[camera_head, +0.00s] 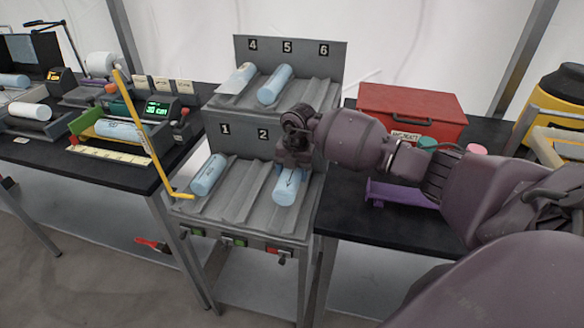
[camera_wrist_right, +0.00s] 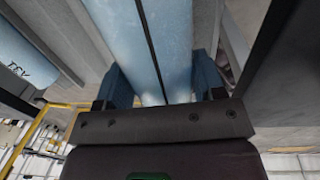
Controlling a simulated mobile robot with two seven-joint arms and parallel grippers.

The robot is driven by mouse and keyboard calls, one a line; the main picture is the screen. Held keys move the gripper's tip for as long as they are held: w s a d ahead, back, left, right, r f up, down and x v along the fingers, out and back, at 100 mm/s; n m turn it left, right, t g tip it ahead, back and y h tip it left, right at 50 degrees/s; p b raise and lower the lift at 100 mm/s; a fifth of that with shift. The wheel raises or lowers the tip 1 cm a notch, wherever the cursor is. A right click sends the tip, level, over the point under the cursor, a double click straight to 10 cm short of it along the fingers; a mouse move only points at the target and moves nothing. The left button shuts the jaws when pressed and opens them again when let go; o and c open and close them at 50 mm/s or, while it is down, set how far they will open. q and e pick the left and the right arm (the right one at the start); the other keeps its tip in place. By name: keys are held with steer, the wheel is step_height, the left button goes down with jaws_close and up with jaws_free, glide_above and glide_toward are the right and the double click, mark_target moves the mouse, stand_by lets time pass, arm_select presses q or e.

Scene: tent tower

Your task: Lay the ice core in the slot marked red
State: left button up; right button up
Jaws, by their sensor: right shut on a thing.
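The pale blue ice core (camera_head: 287,191) is in my right gripper (camera_head: 293,165), over or in the lower tier's right-hand channel. It lies along the channel; I cannot tell whether it rests on the bottom. The red marker (camera_head: 278,251) sits on the rack's front edge below that channel. In the right wrist view the core (camera_wrist_right: 150,40) lies between the two blue fingers of my right gripper (camera_wrist_right: 160,88), which is shut on it. The gripper hides the number plate behind this channel. My left gripper is out of view.
Another core (camera_head: 208,174) lies in the lower left channel; the middle channel (camera_head: 246,187) is empty. Green markers (camera_head: 235,242) sit below these two. Cores lie in upper slots 4 and 5 (camera_head: 275,84). A red box (camera_head: 411,105) and purple cradle (camera_head: 395,193) stand at the right.

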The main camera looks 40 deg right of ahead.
steer(key=shift+f, duration=0.55)
steer(key=shift+f+b, duration=0.6)
steer(key=shift+f, duration=0.45)
steer(key=shift+f+b, duration=0.35)
steer(key=shift+f, duration=1.05)
steer(key=shift+f, duration=0.25)
steer(key=o, duration=1.3)
steer(key=shift+o, duration=0.2)
steer(key=shift+f, duration=0.1)
